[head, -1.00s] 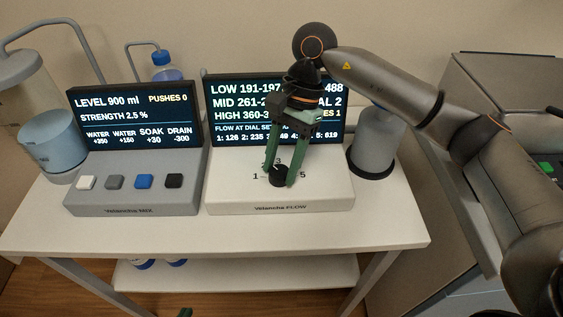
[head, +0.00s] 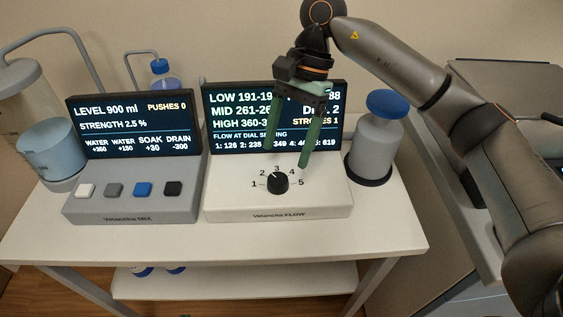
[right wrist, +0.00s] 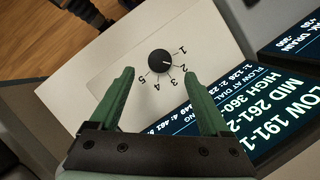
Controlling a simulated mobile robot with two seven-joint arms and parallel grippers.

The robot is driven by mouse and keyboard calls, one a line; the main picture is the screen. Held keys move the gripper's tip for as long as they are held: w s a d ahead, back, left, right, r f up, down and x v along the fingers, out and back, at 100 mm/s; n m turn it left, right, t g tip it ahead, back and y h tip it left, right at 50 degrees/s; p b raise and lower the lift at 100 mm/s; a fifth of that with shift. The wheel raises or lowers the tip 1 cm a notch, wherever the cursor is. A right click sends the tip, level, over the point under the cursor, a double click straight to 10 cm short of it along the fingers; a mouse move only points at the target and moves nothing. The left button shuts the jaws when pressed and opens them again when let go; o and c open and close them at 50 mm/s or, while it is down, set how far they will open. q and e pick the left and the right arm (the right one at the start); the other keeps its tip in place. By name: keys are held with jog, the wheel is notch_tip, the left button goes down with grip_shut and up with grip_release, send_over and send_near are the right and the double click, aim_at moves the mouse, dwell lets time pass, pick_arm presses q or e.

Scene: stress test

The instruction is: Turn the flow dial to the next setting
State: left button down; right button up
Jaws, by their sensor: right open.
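The black round flow dial (head: 278,183) sits on the white Velancha FLOW box, ringed by the numbers 1 to 5. Its white mark appears to point toward 2; it also shows in the right wrist view (right wrist: 160,62). The flow screen (head: 222,120) behind it reads a partly hidden "2" on its dial line and STROKES 1. My right gripper (head: 291,156), with green fingers, is open and empty, above and behind the dial, apart from it. It hides part of the screen. In the right wrist view its open fingers (right wrist: 165,88) point toward the dial.
The grey Velancha MIX box (head: 130,205) with several buttons stands left of the flow box. A grey bottle with a blue lid (head: 387,104) stands to the right. The white table's front strip (head: 220,240) is clear.

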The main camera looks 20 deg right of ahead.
jog(key=v, duration=0.6)
jog(key=shift+r, duration=0.2)
jog(key=shift+d, duration=0.1)
